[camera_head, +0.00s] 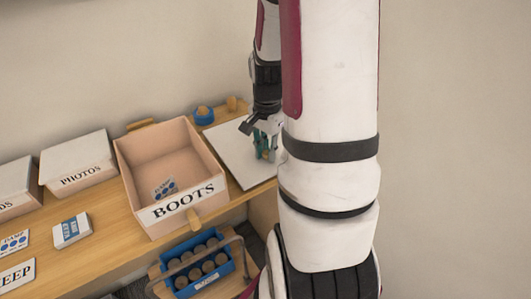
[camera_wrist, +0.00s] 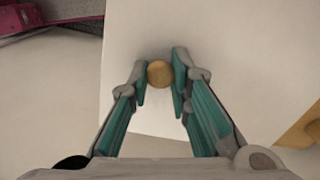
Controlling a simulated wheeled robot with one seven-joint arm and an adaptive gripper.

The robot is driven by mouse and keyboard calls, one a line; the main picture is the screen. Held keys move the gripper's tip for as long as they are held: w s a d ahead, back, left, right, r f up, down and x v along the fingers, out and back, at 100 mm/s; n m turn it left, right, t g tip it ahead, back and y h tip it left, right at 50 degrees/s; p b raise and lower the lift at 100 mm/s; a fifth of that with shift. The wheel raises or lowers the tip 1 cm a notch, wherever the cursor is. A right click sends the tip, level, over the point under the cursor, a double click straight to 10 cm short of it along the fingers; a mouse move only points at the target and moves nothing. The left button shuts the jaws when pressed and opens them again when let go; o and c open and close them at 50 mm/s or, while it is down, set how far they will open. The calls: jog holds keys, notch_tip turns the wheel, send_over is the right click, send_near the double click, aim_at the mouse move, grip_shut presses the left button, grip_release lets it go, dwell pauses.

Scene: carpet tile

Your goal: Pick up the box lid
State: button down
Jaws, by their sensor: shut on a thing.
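The box lid (camera_head: 231,149) is a flat, pale white panel to the right of the open BOOTS box (camera_head: 165,165). In the wrist view the lid (camera_wrist: 235,50) spreads out beneath my fingers, with a round, tan wooden knob (camera_wrist: 160,73) on it. My gripper (camera_head: 264,146) has teal finger pads and is over the lid. In the wrist view my gripper (camera_wrist: 160,78) has its two fingertips on either side of the knob, shut on it. My arm hides the lid's right side in the head view, and I cannot tell whether the lid is raised off the shelf.
The BOOTS box holds a small blue-and-white card (camera_head: 165,187). The closed PHOTOS box (camera_head: 76,160) stands to its left. A blue tape roll (camera_head: 203,115) lies behind. A blue crate (camera_head: 197,265) with several round items sits lower in front. A small box (camera_head: 72,230) lies on the shelf.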

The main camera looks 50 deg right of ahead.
jog(key=shift+s+a+r, duration=0.1)
jog(key=shift+s+r, duration=0.1)
jog(key=shift+r, duration=0.4)
jog(key=shift+s+a+r, duration=0.1)
jog(key=shift+s+r, duration=0.05)
jog(key=shift+r, duration=0.4)
jog(key=s+a+r+p, duration=0.1)
jog(key=s+a, duration=0.3)
jog(key=s, duration=0.5)
jog(key=shift+s+p, duration=0.15)
jog(key=shift+p, duration=0.2)
jog(key=shift+s+a+r+p, duration=0.1)
jog(key=shift+s+r+p, duration=0.05)
jog(key=shift+p, duration=0.7)
